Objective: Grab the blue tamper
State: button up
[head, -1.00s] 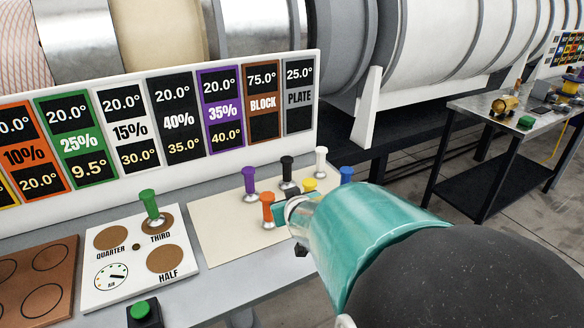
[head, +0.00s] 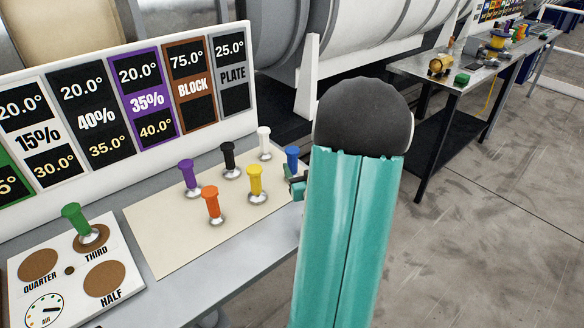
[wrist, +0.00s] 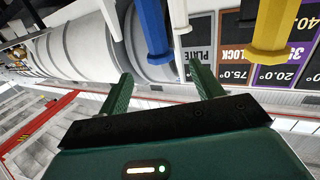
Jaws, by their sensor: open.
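The blue tamper (head: 292,155) stands at the right end of the cream mat (head: 165,238) in the head view, its lower part hidden by my gripper and arm. My gripper (head: 297,182) is at the blue tamper, mostly hidden behind my teal arm. In the wrist view, my gripper (wrist: 160,72) is open with two green fingers apart. The blue tamper (wrist: 155,28) appears ahead, its end lined up with the gap between the fingertips. I cannot tell whether it is inside the gap or beyond it.
White (head: 264,142), black (head: 228,158), yellow (head: 255,182), orange (head: 212,203) and purple (head: 188,176) tampers stand close by on the mat. A green tamper (head: 78,222) stands on the THIRD pad. The sign board (head: 130,120) rises behind. Open floor lies right.

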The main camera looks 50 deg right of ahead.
aim_at(291, 147)
jog(key=x, duration=0.5)
jog(key=shift+f, duration=0.1)
jog(key=shift+r+x, duration=0.15)
jog(key=shift+x, duration=1.15)
jog(key=shift+r+x, duration=0.15)
jog(key=shift+x, duration=1.1)
jog(key=shift+c, duration=0.3)
grip_shut()
